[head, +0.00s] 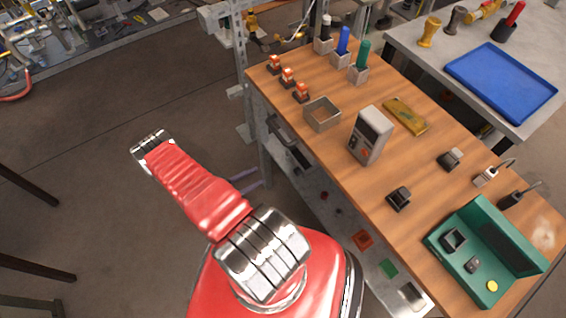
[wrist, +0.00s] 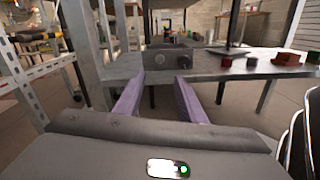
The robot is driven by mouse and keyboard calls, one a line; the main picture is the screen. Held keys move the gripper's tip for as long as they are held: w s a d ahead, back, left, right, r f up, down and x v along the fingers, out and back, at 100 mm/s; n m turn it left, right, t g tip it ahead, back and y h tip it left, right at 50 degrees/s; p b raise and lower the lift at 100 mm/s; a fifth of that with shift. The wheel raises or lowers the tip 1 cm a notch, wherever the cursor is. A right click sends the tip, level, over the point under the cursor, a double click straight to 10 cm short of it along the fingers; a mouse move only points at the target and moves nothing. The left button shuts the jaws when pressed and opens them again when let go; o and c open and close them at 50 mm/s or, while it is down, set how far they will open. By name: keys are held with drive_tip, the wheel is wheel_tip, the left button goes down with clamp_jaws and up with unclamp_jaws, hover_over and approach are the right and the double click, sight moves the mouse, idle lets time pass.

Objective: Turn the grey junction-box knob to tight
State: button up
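My gripper (wrist: 156,92) has two purple fingers, spread apart with nothing between them. In the head view the gripper (head: 246,181) is low beside the wooden bench, left of its near legs. A grey box (wrist: 165,57) with small round knobs on its face stands ahead of and beyond the fingertips in the wrist view. A knob (wrist: 187,62) shows on its right part. I cannot tell for sure that this is the junction box, nor read the knob's setting. In the head view a grey box (head: 282,131) under the bench edge is partly hidden by the top.
The wooden bench (head: 345,175) carries a grey meter (head: 370,135), an open green case (head: 510,268) and several small parts. A lower shelf (wrist: 240,66) holds small coloured blocks right of the grey box. A metal leg (wrist: 88,60) stands left of the fingers. Open floor (head: 90,110) lies left.

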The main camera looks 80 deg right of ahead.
sight(287, 161)
drive_tip(key=x, duration=1.3)
drive_tip(key=shift+s+d, duration=0.2)
drive_tip(key=shift+s, duration=0.1)
drive_tip(key=shift+c, duration=0.6)
clamp_jaws()
